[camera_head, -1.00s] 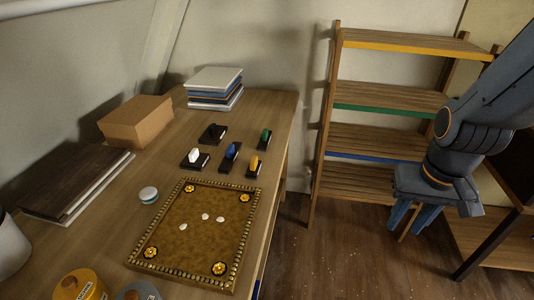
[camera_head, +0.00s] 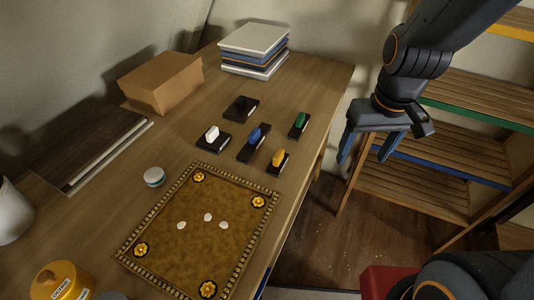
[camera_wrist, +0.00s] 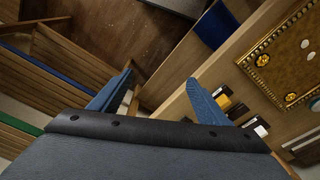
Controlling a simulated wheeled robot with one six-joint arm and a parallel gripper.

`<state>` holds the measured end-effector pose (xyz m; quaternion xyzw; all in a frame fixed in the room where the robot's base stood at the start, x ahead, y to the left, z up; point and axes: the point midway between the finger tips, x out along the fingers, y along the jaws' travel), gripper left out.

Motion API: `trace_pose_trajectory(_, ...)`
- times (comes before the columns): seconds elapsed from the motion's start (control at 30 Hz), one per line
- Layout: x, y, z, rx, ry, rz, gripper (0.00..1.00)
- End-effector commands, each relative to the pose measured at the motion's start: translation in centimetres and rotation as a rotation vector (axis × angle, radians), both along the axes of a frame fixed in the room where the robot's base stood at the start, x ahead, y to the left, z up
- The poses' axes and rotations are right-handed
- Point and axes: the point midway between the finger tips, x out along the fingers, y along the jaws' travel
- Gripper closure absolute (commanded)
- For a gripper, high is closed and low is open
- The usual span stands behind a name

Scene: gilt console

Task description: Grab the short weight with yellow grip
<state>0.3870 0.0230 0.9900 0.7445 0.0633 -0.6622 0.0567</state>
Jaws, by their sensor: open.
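The short weight with yellow grip (camera_head: 278,161) lies on the table near its right edge, just beyond the gold-patterned board. It has a dark block base with a yellow grip on top. In the wrist view, a small yellow patch beside the right finger appears to be this weight (camera_wrist: 223,102), partly hidden. My gripper (camera_head: 364,156) is open and empty, to the right of the table edge and apart from the weight. Its two blue fingers point down and are spread in the wrist view (camera_wrist: 160,80).
Similar weights with green (camera_head: 300,124), blue (camera_head: 254,138), white (camera_head: 212,138) and black (camera_head: 241,108) grips stand close by. The patterned board (camera_head: 200,245) lies in front. A slatted shelf (camera_head: 430,185) stands right of the table. A red object (camera_head: 380,282) is at the lower right.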

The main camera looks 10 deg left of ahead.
Motion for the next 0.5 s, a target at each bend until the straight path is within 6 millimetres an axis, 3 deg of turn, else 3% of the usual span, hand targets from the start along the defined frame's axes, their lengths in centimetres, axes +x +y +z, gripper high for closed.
trace_pose_trajectory(0.1, 2.4, 4.5, -0.8, -0.002, 0.008, 0.281, 0.13)
trace_pose_trajectory(0.3, 5.0, 13.0, -2.3, -0.001, 0.007, 0.767, 0.13)
trace_pose_trajectory(0.4, 5.4, 16.0, -2.9, 0.002, 0.003, 0.935, 0.13)
trace_pose_trajectory(0.5, 5.6, 17.8, -3.3, 0.004, 0.0, 1.031, 0.13)
